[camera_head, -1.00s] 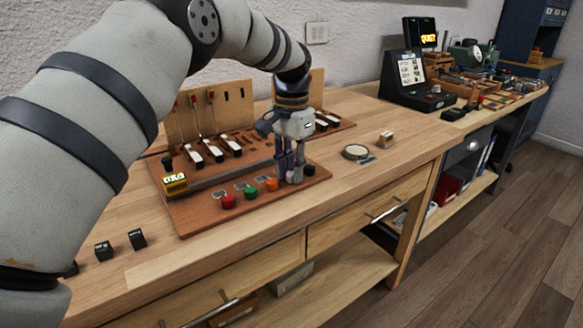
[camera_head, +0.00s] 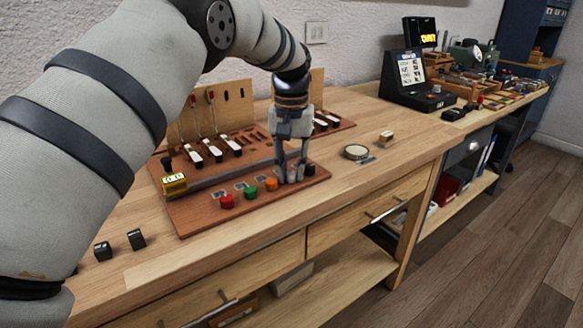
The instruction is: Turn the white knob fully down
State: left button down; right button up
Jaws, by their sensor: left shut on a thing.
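My left gripper (camera_head: 291,176) points down at the right part of the reddish-brown board (camera_head: 205,224) on the workbench. Its fingers are closed around the spot in the knob row just right of the orange knob. The white knob sits between the fingertips and is almost wholly hidden by them, so its angle cannot be read. In the same row are a red knob (camera_head: 227,201), a green knob (camera_head: 250,193), an orange knob (camera_head: 271,184) and, just right of the fingers, a black knob (camera_head: 310,170). My right gripper is not in view.
Behind the row are a yellow block (camera_head: 174,184), a grey rail and white-topped keys (camera_head: 215,153) before an upright wooden panel. A round dish (camera_head: 356,152) and a small block (camera_head: 386,137) lie to the right. Black blocks (camera_head: 137,239) lie at front left.

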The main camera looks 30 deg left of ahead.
aim_at(291, 172)
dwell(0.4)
pick_arm(q)
jog(key=c, duration=1.7)
grip_release()
jog(key=shift+r, duration=0.1)
notch_tip(291, 172, up, 12)
jog(key=shift+f, duration=0.1)
